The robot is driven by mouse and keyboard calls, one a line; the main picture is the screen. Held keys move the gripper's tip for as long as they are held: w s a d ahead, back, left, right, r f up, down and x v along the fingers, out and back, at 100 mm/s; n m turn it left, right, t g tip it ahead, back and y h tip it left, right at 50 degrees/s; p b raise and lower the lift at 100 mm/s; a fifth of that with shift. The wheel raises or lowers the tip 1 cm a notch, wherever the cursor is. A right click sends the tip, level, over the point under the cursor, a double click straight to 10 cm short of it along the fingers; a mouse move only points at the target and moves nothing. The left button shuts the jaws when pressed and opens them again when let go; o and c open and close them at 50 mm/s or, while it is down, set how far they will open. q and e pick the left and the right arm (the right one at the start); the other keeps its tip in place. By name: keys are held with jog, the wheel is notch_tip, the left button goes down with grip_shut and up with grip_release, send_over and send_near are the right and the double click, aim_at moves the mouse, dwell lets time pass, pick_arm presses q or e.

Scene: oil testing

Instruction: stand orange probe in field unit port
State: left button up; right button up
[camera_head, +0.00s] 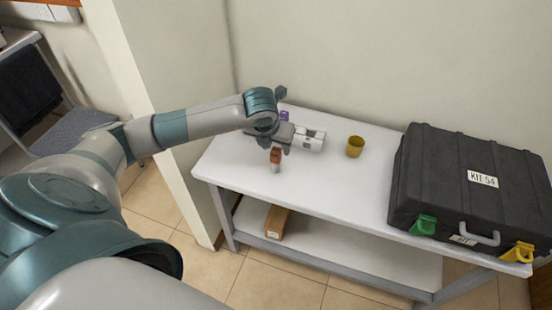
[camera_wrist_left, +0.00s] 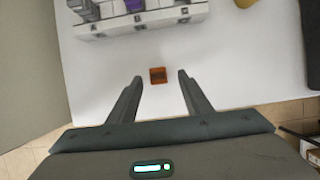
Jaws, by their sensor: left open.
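The orange probe (camera_head: 275,157) has an orange top and a pale lower end, and looks upright near the table's front edge. In the left wrist view its square orange top (camera_wrist_left: 158,75) shows between the fingertips, with gaps on both sides. My left gripper (camera_head: 273,143) is open and empty above the probe; its two fingers (camera_wrist_left: 160,78) point toward it. The white field unit (camera_head: 313,139) stands behind the probe, partly hidden by my gripper. It also shows at the top of the wrist view (camera_wrist_left: 145,23), with a purple piece (camera_wrist_left: 133,5) in it. Its ports are not clear.
A yellow cup (camera_head: 355,147) stands right of the field unit. A large black case (camera_head: 455,195) with green and yellow latches fills the table's right end. The white table (camera_head: 225,165) is bare at front left. A brown box (camera_head: 277,222) lies on the lower shelf.

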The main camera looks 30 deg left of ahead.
aim_at(275, 151)
pick_arm(q)
jog(key=shift+w+a+f+p, duration=0.1)
jog(key=shift+w+f+p, duration=0.05)
jog(key=shift+f+p, duration=0.4)
jog(key=p+x, duration=0.1)
jog(key=x, duration=0.2)
jog(key=shift+p, duration=0.3)
jog(key=shift+w+a+f, duration=0.1)
jog(key=shift+f, duration=0.4)
grip_shut()
